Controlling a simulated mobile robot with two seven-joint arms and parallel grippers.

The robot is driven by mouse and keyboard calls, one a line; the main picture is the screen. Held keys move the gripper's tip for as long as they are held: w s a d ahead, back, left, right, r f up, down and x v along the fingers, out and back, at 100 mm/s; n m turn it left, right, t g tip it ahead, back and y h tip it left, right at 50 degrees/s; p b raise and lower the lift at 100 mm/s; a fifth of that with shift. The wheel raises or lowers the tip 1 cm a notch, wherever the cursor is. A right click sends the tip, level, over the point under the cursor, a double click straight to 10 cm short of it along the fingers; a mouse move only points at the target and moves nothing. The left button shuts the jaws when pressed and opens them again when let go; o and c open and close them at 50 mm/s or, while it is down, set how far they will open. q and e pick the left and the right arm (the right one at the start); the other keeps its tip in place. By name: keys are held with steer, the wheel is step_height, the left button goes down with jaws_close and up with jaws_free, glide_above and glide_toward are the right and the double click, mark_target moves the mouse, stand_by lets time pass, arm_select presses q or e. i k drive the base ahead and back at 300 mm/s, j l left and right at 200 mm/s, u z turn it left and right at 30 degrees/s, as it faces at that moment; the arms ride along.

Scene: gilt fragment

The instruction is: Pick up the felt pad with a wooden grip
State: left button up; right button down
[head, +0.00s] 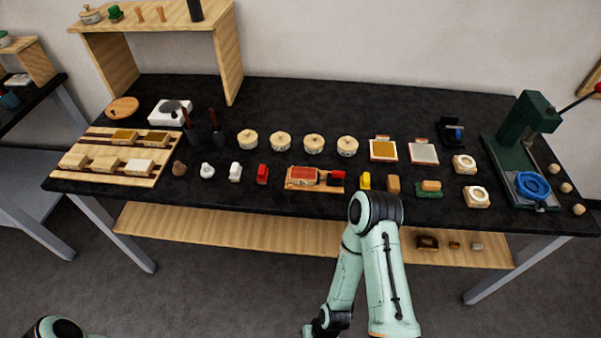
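A small green block with an orange-tan wooden piece on top (430,187) lies near the front edge of the black table, right of centre. It looks most like the felt pad with a wooden grip, but it is too small to be sure. My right arm bends up at the front of the table, its elbow just left of and in front of this block, and its forearm runs down to the bottom edge.
A tan block (393,184) and a yellow piece (365,181) stand left of the green block. White-topped blocks (476,196) and a green press (523,130) stand to the right. Behind are framed pads (423,153) and round tins (314,144). A wooden shelf (230,232) runs below.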

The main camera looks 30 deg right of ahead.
mark_target(430, 189)
steer(key=z, duration=2.1)
